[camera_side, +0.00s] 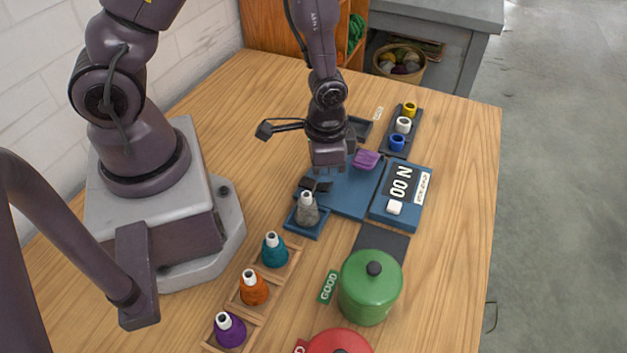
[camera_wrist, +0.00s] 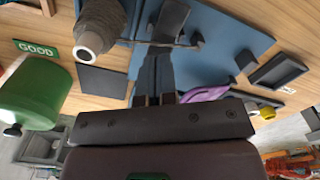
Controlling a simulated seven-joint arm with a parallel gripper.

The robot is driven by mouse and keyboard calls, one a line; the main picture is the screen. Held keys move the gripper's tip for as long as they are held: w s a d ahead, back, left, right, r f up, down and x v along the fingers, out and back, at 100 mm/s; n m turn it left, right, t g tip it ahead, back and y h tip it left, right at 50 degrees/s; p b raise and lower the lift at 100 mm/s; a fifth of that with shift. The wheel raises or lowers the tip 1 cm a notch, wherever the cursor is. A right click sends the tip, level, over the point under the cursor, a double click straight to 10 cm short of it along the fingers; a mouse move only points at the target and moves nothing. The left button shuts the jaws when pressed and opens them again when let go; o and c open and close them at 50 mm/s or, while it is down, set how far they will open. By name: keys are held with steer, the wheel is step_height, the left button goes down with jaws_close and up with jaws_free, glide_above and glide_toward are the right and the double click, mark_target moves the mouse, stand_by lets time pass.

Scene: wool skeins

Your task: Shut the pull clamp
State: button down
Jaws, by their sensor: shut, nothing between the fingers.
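The pull clamp appears to be the dark fixture on a blue base plate (camera_side: 349,196). Its black block (camera_side: 316,184) shows left of my gripper in the side view. In the wrist view a dark flat plate (camera_wrist: 171,20) and a thin rod between small posts lie on the blue base (camera_wrist: 228,30). A purple piece (camera_side: 367,160) sits at the base's far side, and also shows beside my fingers in the wrist view (camera_wrist: 206,93). I cannot tell whether it belongs to the clamp. My gripper (camera_side: 329,166) is shut and empty, above the base; its fingertips are hard to make out.
A grey cone skein (camera_side: 307,209) stands close to the clamp. Teal, orange and purple cones stand in a wooden rack (camera_side: 262,318). A green lidded pot (camera_side: 370,287) is in front. The right table edge is clear.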

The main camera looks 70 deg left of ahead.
steer(key=shift+f, duration=1.1)
stand_by(0.4)
steer(key=shift+r, duration=3.5)
steer(key=shift+s, duration=0.2)
step_height(320, 180, up, 2)
steer(key=s+g, duration=0.1)
steer(key=s, duration=0.1)
step_height(320, 180, up, 11)
steer(key=n+t, duration=0.2)
glide_above(324, 185)
steer(key=s+a, duration=0.1)
steer(key=s, duration=0.3)
steer(key=s+r+t, duration=0.1)
steer(key=r+t, duration=0.1)
steer(key=r, duration=0.4)
steer(key=s+a+r+n+t, duration=0.1)
steer(key=s+r+t, duration=0.1)
steer(key=r, duration=0.3)
steer(key=shift+s+r+t, duration=0.3)
steer(key=shift+r, duration=0.1)
